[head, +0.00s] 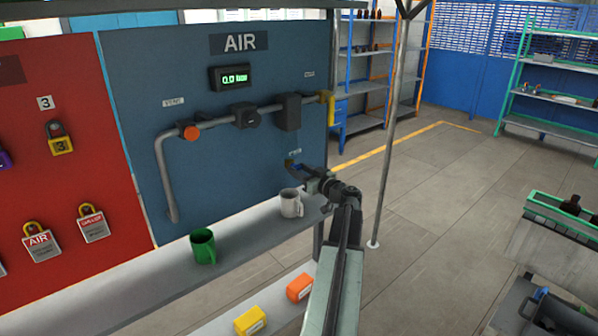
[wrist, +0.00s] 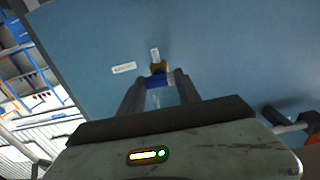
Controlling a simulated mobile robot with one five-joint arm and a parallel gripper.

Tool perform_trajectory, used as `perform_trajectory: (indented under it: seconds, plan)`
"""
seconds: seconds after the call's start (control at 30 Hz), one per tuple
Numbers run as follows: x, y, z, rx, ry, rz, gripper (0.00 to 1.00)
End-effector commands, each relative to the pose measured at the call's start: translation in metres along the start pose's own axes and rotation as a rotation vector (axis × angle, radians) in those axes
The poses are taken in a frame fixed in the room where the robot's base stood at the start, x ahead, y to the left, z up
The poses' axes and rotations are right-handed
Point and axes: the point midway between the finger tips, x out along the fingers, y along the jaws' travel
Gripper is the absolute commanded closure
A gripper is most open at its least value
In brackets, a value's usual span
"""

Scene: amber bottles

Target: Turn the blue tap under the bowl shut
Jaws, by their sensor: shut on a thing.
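The blue tap (head: 296,167) sits low on the blue-grey AIR panel, below a dark block (head: 288,112) on the grey pipe. In the wrist view the tap's blue handle (wrist: 152,79) lies between my fingertips, with its brass-coloured body (wrist: 158,67) just beyond. My gripper (head: 305,173) reaches the panel from the front right and is shut on the blue handle. The fingers hide part of the handle, so its exact angle is hard to tell. No separate round bowl is clear in view.
A thin grey post (head: 392,130) stands right of my arm. The display (head: 232,77) reads 0.0.

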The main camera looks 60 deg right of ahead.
Motion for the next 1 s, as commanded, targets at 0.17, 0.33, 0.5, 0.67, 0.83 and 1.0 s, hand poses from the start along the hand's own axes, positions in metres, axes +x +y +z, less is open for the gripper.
perform_trajectory:
  seconds: [0.17, 0.33, 0.5, 0.67, 0.83, 1.0]
  plan:
    - [0.0000, -0.0001, 0.0001, 0.193, 0.000, 0.000, 1.00]
    - [0.0002, -0.0003, 0.0001, 0.353, 0.000, 0.000, 1.00]
    - [0.0003, -0.0005, 0.0001, 0.382, 0.000, 0.000, 1.00]
    - [0.0004, -0.0006, 0.0002, 0.380, -0.001, -0.001, 1.00]
    - [0.0006, -0.0009, 0.0001, 0.379, -0.001, -0.001, 0.38]
    - [0.0008, -0.0013, 0.0001, 0.379, -0.001, -0.002, 0.38]
